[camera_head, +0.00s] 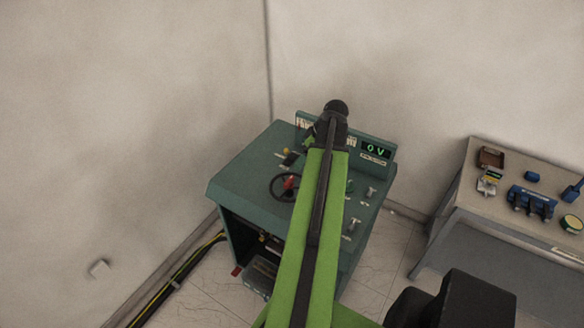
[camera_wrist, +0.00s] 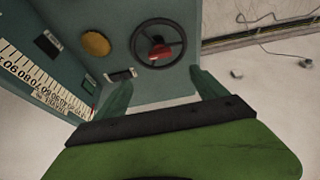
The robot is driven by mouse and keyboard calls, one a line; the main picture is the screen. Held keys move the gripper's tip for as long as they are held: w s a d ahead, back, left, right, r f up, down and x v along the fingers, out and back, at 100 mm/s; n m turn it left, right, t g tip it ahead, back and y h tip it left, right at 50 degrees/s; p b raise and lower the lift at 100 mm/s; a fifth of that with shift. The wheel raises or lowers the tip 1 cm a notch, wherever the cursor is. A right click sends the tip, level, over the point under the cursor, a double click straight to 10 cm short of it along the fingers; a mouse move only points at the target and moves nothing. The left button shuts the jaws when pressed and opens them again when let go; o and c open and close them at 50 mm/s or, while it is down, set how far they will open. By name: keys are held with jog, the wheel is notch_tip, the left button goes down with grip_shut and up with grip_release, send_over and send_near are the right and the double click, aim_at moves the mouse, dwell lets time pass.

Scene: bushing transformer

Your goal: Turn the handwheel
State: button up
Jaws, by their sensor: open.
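The handwheel is a black ring with a red centre. It lies on the top panel of the green cabinet (camera_head: 240,170), left of my arm in the head view. The handwheel's rim shows there (camera_head: 274,188), and the wheel also shows whole in the wrist view (camera_wrist: 136,50). My gripper (camera_wrist: 162,92) is open, its two green fingers apart and empty. The handwheel is beyond the fingertips in the wrist view, and I see no contact. In the head view my arm hides most of the gripper and part of the panel.
A display (camera_head: 376,149) reading 0 V stands at the cabinet's back. A yellow round part (camera_wrist: 96,43) and a scale (camera_wrist: 35,75) sit near the wheel. A workbench (camera_head: 487,213) with tools stands at the right. Cables run along the left wall.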

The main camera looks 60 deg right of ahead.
aim_at(290, 180)
jog(key=b+x, duration=1.5)
jog(key=x, duration=0.2)
jog(key=shift+s+b, duration=0.2)
jog(key=shift+b, duration=0.15)
jog(key=shift+w+f+b, duration=0.3)
jog(key=shift+f+b, duration=0.1)
jog(key=shift+f, duration=0.05)
jog(key=shift+r, duration=0.15)
jog(key=shift+c, duration=0.3)
